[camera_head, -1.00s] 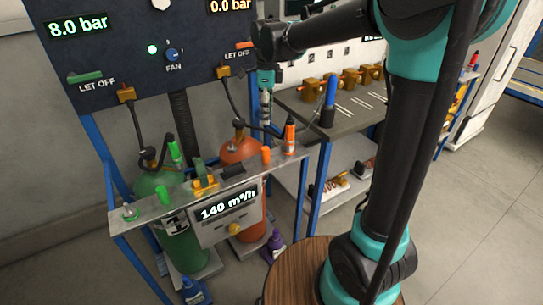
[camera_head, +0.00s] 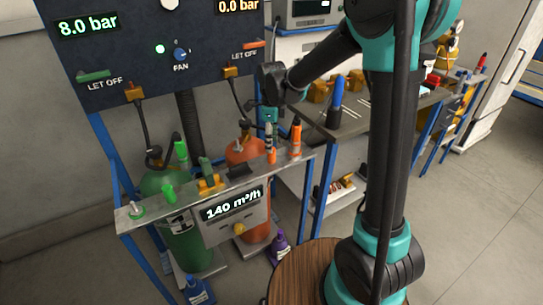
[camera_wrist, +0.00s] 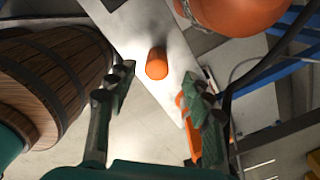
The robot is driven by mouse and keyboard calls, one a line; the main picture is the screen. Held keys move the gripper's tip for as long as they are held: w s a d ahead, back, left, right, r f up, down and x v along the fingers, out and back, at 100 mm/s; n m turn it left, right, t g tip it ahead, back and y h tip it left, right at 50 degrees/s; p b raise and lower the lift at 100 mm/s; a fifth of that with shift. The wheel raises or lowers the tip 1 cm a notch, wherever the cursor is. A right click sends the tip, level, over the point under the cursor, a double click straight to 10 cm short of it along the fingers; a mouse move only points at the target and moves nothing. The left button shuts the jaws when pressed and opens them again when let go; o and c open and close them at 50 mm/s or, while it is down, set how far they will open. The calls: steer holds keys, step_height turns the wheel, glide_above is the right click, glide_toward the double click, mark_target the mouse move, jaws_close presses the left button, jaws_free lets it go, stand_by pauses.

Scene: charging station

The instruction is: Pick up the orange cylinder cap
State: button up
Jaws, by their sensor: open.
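The small orange cylinder cap (camera_head: 272,157) stands on the narrow metal shelf (camera_head: 152,213) near its right end. My gripper (camera_head: 269,137) points down just above it. In the wrist view the orange cap (camera_wrist: 157,63) shows between the two spread fingers of my gripper (camera_wrist: 158,82). The jaws are open and empty. I cannot tell from the frames whether either finger is level with the cap.
A taller orange-and-black object (camera_head: 295,140) stands close to the right of the cap; in the wrist view it (camera_wrist: 188,135) lies behind the right finger. The orange gas cylinder (camera_head: 243,152) is behind the shelf.

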steer(key=f, duration=0.5)
steer(key=shift+s, duration=0.2)
steer(key=c, duration=1)
step_height(320, 180, up, 20)
